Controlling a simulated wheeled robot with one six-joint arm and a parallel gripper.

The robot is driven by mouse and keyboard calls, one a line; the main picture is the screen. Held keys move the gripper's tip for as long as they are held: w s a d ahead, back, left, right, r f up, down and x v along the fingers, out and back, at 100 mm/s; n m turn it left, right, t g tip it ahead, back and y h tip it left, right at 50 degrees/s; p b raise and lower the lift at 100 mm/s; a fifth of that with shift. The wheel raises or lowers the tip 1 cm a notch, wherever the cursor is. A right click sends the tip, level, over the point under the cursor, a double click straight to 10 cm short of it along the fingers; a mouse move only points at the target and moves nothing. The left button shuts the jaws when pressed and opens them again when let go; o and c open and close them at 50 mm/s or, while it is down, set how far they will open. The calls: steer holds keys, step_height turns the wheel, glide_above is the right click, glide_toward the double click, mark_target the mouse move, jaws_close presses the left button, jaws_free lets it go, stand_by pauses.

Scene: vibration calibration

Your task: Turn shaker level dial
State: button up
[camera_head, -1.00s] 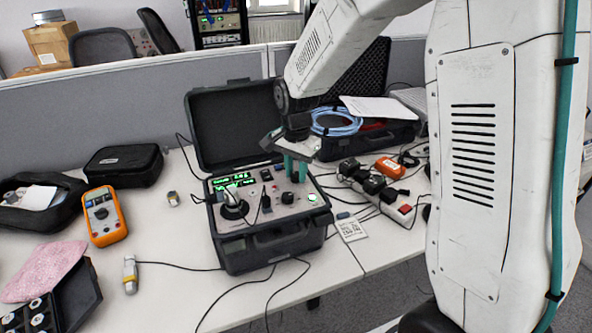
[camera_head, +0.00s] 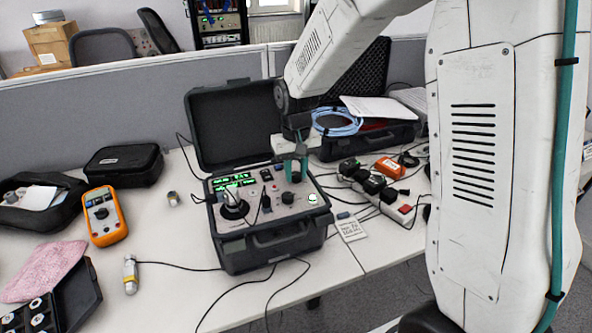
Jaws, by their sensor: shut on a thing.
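The shaker case (camera_head: 262,240) stands open on the white table, its black lid (camera_head: 232,128) raised behind its grey control panel. My gripper (camera_head: 296,176) points down over the right rear of the panel. Its teal fingers are shut on a dark dial (camera_head: 296,177), which is mostly hidden between them. I cannot read the dial's setting. A second black knob (camera_head: 287,197) sits just in front of the fingers, uncovered.
A round black connector (camera_head: 234,209) with cables stands on the panel's left. A power strip (camera_head: 393,202) with several plugs lies to the right. An orange multimeter (camera_head: 104,216) and a small sensor (camera_head: 130,273) lie left.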

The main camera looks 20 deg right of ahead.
mark_target(296, 174)
steer(key=n, duration=0.4)
steer(key=shift+n, duration=0.3)
steer(key=n, duration=0.4)
steer(key=shift+n, duration=0.3)
steer(key=o, duration=1)
step_height(296, 174, up, 8)
stand_by(0.4)
